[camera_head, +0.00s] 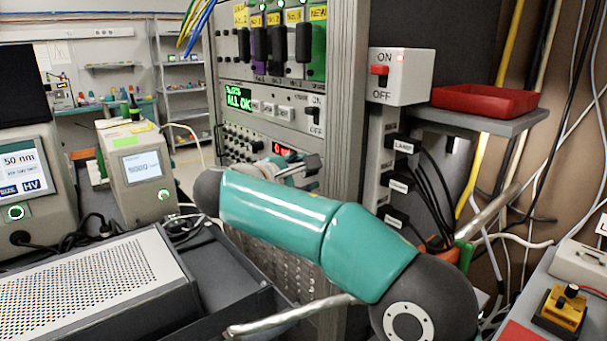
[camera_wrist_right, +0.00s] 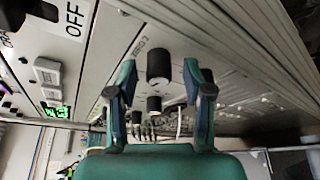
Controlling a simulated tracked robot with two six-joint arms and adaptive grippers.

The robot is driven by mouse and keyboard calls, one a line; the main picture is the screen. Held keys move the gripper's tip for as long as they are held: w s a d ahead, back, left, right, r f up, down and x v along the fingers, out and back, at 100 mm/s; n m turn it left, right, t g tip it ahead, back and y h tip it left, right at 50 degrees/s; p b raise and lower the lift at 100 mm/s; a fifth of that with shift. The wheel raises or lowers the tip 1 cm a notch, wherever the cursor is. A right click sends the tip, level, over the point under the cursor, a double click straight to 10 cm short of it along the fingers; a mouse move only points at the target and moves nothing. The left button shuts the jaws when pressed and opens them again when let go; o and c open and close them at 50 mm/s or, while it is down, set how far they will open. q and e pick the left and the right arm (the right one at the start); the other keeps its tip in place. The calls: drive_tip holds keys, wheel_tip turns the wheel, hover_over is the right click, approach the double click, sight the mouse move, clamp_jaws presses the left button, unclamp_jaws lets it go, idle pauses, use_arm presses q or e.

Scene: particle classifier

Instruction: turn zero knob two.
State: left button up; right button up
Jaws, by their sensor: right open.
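In the right wrist view, a black cylindrical knob (camera_wrist_right: 158,62) stands out from the light rack panel, beside small lettering that seems to read "ZERO 2". A second black knob (camera_wrist_right: 154,103) sits below it in the picture. My right gripper (camera_wrist_right: 159,78) is open, with one teal finger on each side of the knobs. The fingers look apart from both knobs. In the head view, my right gripper (camera_head: 300,168) is at the rack panel below the red display (camera_head: 283,149). The knob is hidden there behind my gripper and arm. My left gripper is not in view.
The rack's metal post (camera_head: 345,110) stands just right of my right gripper. Above is a panel with a green "ALL OK" display (camera_head: 239,100) and an ON/OFF switch (camera_head: 315,114). A red tray (camera_head: 484,99) sits on a shelf at right. Cables hang below it.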

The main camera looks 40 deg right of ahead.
drive_tip(key=v, duration=1.2)
drive_tip(key=shift+f, duration=0.1)
